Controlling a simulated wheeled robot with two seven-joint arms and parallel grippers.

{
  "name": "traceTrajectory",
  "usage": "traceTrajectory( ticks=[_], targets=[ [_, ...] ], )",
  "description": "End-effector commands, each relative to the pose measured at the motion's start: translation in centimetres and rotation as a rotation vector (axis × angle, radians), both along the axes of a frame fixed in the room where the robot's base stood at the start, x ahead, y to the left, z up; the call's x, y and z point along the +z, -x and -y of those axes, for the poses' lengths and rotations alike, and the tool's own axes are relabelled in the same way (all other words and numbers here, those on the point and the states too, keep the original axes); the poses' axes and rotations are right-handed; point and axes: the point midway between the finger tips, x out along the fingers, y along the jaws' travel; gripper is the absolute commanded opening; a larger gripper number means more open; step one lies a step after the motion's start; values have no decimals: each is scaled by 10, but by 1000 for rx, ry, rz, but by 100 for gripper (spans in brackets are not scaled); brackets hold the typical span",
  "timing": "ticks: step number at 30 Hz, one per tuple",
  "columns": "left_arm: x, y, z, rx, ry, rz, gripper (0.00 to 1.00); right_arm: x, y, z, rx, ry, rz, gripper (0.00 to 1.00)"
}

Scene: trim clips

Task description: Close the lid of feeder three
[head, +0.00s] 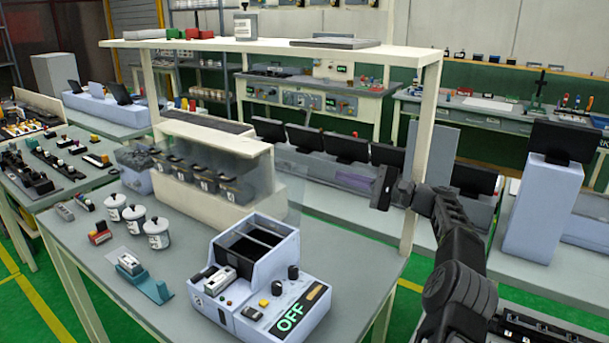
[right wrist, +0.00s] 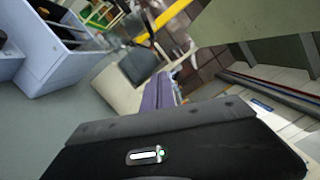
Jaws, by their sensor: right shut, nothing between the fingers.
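A row of dark feeder bins (head: 208,181) with small white number labels sits in a cream housing (head: 180,203) on the grey bench. Clear panels (head: 257,183) stand at the row; I cannot tell which panel is the lid of feeder three or how far open it is. The numbers are too small to read surely. My right gripper (head: 384,188) is shut and empty, raised in the air well to the right of the feeders, near the shelf's right post. My left gripper is out of the head view.
A pale blue machine (head: 262,270) with an "OFF" display and open top stands at the bench front; its box also shows in the right wrist view (right wrist: 40,45). White lidded jars (head: 157,234) and a teal tool (head: 150,283) stand to its left. An overhead shelf (head: 270,47) spans above the feeders.

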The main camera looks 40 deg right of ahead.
Motion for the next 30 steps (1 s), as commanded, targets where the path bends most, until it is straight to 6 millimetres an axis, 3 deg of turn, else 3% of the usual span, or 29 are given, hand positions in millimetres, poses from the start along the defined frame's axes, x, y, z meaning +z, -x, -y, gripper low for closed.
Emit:
traceTrajectory(
  ticks=[2,17,23,30],
  targets=[
    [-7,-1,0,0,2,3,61,-8,0,0,0,0,0,0],
    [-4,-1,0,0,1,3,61,-5,-4,-2,1,0,0,0],
    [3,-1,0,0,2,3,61,-2,-23,-12,3,1,-1,0],
    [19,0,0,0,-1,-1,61,4,-64,-33,3,-1,0,0]
  ],
)
